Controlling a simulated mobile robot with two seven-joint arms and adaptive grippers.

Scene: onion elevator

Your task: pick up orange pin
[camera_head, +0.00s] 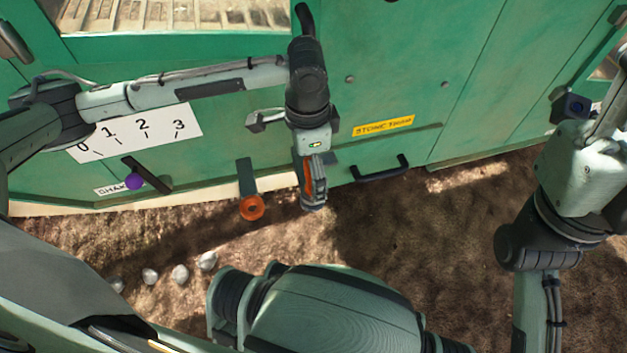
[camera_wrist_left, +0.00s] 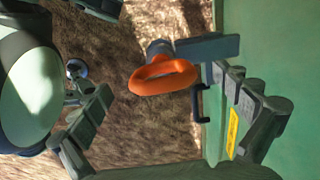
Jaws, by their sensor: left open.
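The orange pin (camera_head: 252,207) shows a ring-shaped handle at the lower end of a dark green bracket (camera_head: 247,175) on the green machine's lower edge. My left gripper (camera_head: 313,203) hangs pointing down, to the right of the pin and apart from it. In the left wrist view the ring (camera_wrist_left: 150,86) appears between my two open fingers (camera_wrist_left: 166,88), farther off than the fingertips. The bracket (camera_wrist_left: 212,47) stretches right from it. Nothing is held. The pin's shaft is mostly hidden. My right arm shows at the right, but its gripper is out of sight.
The green machine (camera_head: 440,80) fills the back, with a dark handle (camera_head: 380,170) and a yellow label (camera_head: 383,126). A purple knob (camera_head: 134,181) and a numbered scale (camera_head: 140,132) are at the left. Several grey stones (camera_head: 181,274) lie on brown ground.

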